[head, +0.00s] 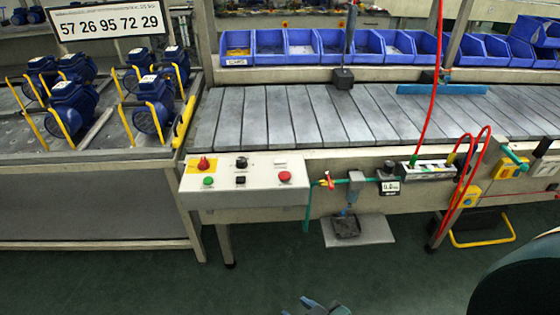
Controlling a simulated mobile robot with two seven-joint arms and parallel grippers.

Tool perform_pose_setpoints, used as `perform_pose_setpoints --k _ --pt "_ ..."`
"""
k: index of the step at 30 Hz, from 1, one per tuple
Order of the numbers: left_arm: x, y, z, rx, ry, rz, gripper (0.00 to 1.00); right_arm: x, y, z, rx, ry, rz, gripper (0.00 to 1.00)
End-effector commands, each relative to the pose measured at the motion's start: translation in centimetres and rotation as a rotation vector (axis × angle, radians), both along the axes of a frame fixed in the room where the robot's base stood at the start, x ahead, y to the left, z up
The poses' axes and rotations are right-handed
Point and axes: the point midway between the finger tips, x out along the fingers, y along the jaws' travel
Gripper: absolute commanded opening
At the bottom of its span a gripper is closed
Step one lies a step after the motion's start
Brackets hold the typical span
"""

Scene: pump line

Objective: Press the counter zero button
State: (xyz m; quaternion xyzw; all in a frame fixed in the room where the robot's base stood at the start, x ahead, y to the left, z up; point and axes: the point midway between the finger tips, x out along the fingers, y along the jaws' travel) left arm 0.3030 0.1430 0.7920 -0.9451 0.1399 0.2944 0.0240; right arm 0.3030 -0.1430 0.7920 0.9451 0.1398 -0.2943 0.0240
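A light control box (245,196) is fixed to the front of the conveyor. It carries a red knob on a yellow plate (204,164), a black knob (241,163), a green button (208,181), a small black square button (240,180) and a red button (285,177). The labels are too small to read, so I cannot tell which one is the counter zero button. My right gripper (320,306) shows only partly at the bottom edge, low and apart from the box. Its finger opening is unclear. My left gripper is not in view.
The slatted conveyor (290,115) runs behind the box, with blue bins (270,43) above. Blue pumps (72,105) stand on the left table. The floor before the box is clear.

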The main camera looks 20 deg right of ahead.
Motion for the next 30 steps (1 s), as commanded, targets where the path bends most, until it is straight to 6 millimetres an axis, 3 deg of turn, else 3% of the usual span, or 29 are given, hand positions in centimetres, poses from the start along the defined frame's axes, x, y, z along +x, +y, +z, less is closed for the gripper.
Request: perform_pose_setpoints --k 13,30 --pt "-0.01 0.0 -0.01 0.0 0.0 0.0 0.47 -0.01 0.0 -0.02 0.0 0.0 0.0 0.0" --pt "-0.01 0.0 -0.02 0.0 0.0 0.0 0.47 -0.01 -0.01 -0.03 0.0 0.001 0.0 0.0"
